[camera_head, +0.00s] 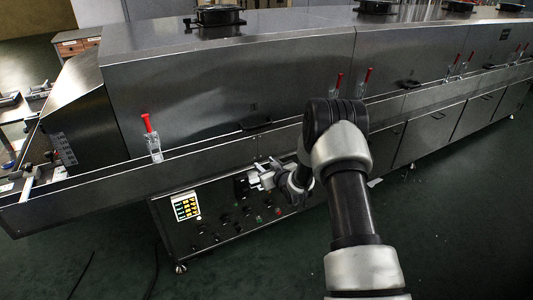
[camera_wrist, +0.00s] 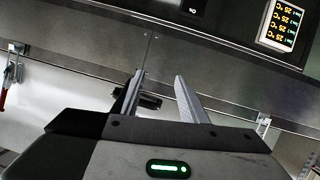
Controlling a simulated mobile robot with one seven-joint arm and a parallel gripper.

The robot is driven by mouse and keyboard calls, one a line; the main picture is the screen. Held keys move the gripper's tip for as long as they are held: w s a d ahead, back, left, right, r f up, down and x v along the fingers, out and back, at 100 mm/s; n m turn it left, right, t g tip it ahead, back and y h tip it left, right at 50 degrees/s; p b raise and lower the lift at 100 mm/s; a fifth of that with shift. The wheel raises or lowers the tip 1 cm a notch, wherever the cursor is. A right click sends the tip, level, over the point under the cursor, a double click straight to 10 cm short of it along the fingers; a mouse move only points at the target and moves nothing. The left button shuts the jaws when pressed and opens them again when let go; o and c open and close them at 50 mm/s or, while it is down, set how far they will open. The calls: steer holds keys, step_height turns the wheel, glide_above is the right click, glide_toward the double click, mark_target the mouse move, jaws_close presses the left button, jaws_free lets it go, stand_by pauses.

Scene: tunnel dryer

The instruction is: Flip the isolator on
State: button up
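The isolator appears to be the black box (camera_head: 241,187) on the dark control panel under the dryer, right of the lit display. In the wrist view, which is upside down, a black housing (camera_wrist: 187,13) with a white label reading "ON" is cut off by the top edge. Its lever or knob does not show. My gripper (camera_head: 256,178) is in front of the panel, close to the box and partly overlapping it. In the wrist view my gripper (camera_wrist: 159,76) has its two fingers apart with nothing held. The housing lies beyond the fingertips; I cannot tell the gap.
The lit display (camera_head: 186,206) also shows in the wrist view (camera_wrist: 283,24). Several small knobs and buttons (camera_head: 222,222) sit on the panel. A steel ledge (camera_head: 200,161) runs above it. Red-handled latches (camera_head: 150,135) and a black handle (camera_head: 256,126) are on the hood. The floor in front is mostly clear.

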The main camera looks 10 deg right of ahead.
steer(key=shift+h, duration=0.3)
steer(key=shift+s+d+r+p, duration=0.1)
steer(key=shift+s+r+p, duration=0.05)
steer(key=shift+r, duration=0.75)
steer(key=shift+s+a+r+p, duration=0.1)
steer(key=shift+s+r+p, duration=0.1)
steer(key=shift+r, duration=0.7)
steer(key=shift+s+d+r+p, duration=0.1)
steer(key=shift+s+r+p, duration=0.05)
steer(key=shift+r, duration=0.75)
steer(key=s+d+r+m+g+h, duration=0.1)
steer(key=s+r+g+h, duration=0.1)
steer(key=s+r, duration=0.75)
steer(key=s+d+r+m+g+h, duration=0.15)
steer(key=s+r, duration=0.45)
steer(key=r, duration=0.7)
steer(key=s+a+r+m+g+y, duration=0.1)
steer(key=s+a+r+g, duration=0.1)
steer(key=s, duration=1.4)
steer(key=s+a+r+m+g, duration=0.1)
steer(key=s+a+g, duration=0.15)
steer(key=s, duration=1.35)
step_height(320, 180, up, 19)
steer(key=p, duration=1.9)
steer(key=shift+s+d, duration=0.25)
steer(key=shift+s, duration=0.05)
